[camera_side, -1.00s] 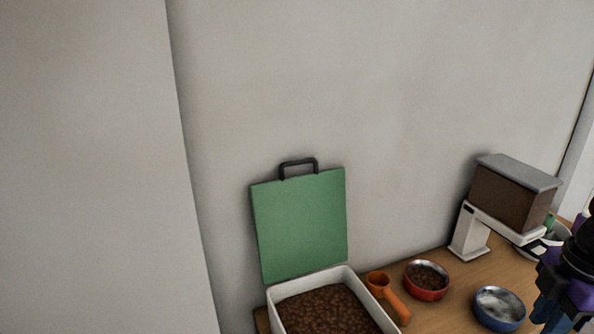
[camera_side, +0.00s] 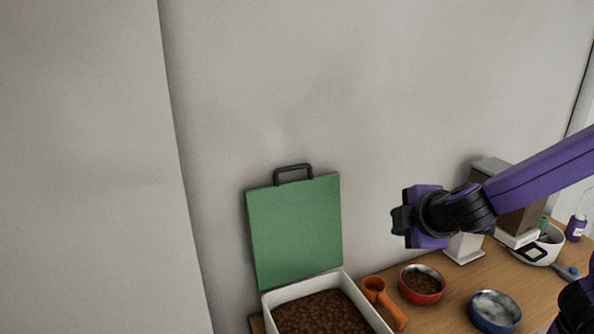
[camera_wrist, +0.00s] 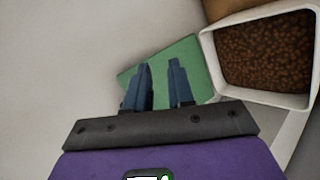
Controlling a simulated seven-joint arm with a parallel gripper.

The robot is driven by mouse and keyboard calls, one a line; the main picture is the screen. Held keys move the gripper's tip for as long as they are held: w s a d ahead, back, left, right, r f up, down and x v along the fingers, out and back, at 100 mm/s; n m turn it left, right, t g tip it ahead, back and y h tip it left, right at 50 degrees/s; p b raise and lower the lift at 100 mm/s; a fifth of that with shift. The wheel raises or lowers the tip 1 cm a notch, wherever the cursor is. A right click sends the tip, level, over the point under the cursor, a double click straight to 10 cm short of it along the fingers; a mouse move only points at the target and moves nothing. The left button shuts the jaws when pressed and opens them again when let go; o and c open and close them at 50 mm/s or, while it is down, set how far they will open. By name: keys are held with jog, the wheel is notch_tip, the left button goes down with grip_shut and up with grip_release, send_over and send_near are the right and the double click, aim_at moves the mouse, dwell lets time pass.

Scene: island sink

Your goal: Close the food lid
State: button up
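The green food lid (camera_side: 294,232) stands upright and open against the wall, at the back edge of the white food box (camera_side: 354,287). A black handle (camera_side: 293,168) is on its top edge. The box holds brown kibble (camera_side: 322,314). My gripper (camera_side: 401,220) is in the air to the right of the lid, apart from it. In the wrist view the two blue fingers of my gripper (camera_wrist: 159,75) are spread with nothing between them. The green lid (camera_wrist: 185,55) shows behind the fingers, and the box (camera_wrist: 212,62) is at the upper right.
An orange scoop (camera_side: 385,300) lies beside the box. A red bowl of kibble (camera_side: 421,284) and a blue bowl (camera_side: 495,311) stand on the wooden counter (camera_side: 455,289). A dispenser (camera_side: 464,247) is partly hidden behind my arm. The wall is close behind the lid.

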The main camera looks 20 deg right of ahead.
jog(key=w+a+r+n+t, duration=0.1)
jog(key=w+a+r+t, duration=0.25)
jog(key=a, duration=0.25)
jog(key=n+t+y, duration=0.2)
jog(key=n+y, duration=0.1)
send_near(294, 169)
jog(key=x, duration=0.8)
jog(key=shift+w, duration=0.1)
grip_shut()
